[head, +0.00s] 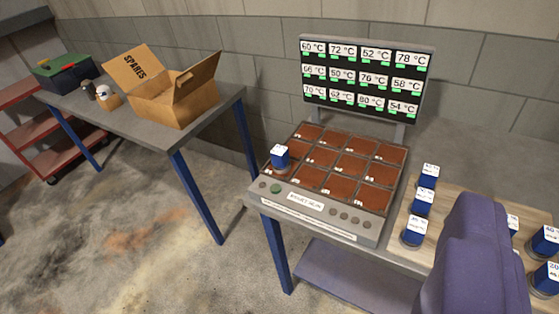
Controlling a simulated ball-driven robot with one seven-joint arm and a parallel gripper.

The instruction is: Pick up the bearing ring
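I cannot pick out a thing that is clearly a bearing ring in the head view. A blue block with a white label (280,156) stands on a round base at the left front corner of the console's pad grid. Similar labelled blue blocks stand on the wooden table at the right, among them one in the near left row (415,231) and one at the far right edge (545,242). A purple rounded part of my own arm covers some of that table. My gripper's fingers are not in view.
The console (315,207) has reddish-brown square pads and front buttons. A temperature display board (366,78) stands behind it. At the left, a grey table (147,123) holds an open SPARES box (172,102) and a toolbox (66,73). The floor between the tables is open.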

